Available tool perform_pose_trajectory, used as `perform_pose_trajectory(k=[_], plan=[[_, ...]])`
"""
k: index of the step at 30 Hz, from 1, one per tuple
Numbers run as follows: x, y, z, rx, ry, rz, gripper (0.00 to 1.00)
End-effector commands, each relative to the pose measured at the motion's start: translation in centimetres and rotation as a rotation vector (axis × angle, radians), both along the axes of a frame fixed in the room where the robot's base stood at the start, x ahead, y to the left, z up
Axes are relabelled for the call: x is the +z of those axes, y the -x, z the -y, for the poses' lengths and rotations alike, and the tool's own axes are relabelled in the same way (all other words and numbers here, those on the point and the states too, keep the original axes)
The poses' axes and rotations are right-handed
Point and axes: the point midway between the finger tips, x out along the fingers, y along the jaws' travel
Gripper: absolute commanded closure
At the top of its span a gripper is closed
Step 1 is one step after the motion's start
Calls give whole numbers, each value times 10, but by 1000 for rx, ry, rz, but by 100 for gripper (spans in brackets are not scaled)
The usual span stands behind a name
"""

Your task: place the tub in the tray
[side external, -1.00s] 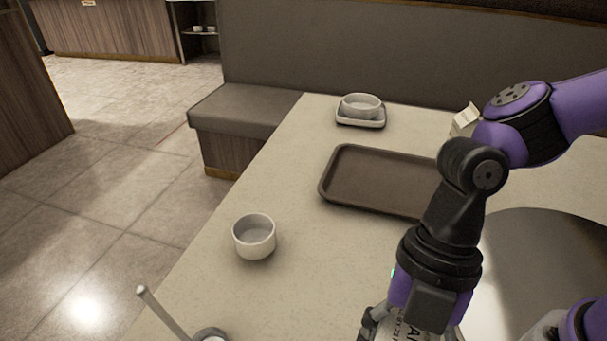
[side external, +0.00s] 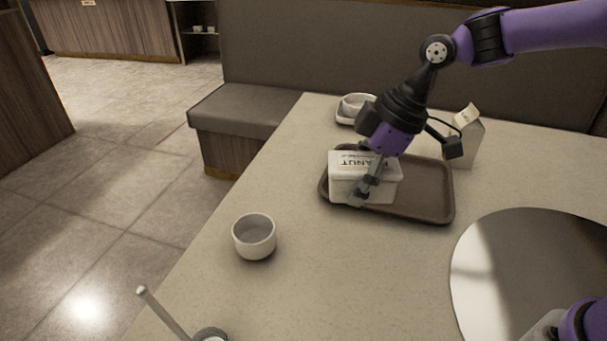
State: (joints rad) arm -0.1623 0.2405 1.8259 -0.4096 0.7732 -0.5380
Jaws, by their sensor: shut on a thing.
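The tub (side external: 345,184) is a white box with dark lettering that reads in part "ANUT". It is at the left part of the brown tray (side external: 432,203), over or on its floor; I cannot tell whether it touches. My gripper (side external: 366,190) is shut on the tub, with one finger seen on its near side. The far finger is hidden behind the tub. The tub and my gripper hide the left part of the tray; its right part is bare.
A white cup (side external: 254,237) stands left of the tray. Bowls (side external: 357,104) sit on a small dish behind it. A carton (side external: 466,138) stands at the tray's back right. A cup with a stick (side external: 165,313) is at the near left. The table's front middle is clear.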

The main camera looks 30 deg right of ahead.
Motion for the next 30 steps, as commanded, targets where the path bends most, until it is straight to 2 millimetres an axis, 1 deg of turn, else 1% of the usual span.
perform_pose_trajectory(k=[1,3,7,9,11,18,21,25,28,30], plan=[[-1,-14,16,-73,-2,1,87],[-1,-27,33,-151,-4,2,87],[-3,-40,53,-232,-7,4,87],[-6,-45,62,-251,-7,4,87],[-13,-50,72,-258,-7,3,87],[-50,-77,126,-258,-8,1,87],[-62,-87,144,-254,-9,3,87],[-70,-94,157,-252,-7,5,87],[-76,-95,160,-249,-8,4,87],[-87,-95,160,-248,-8,2,87]])
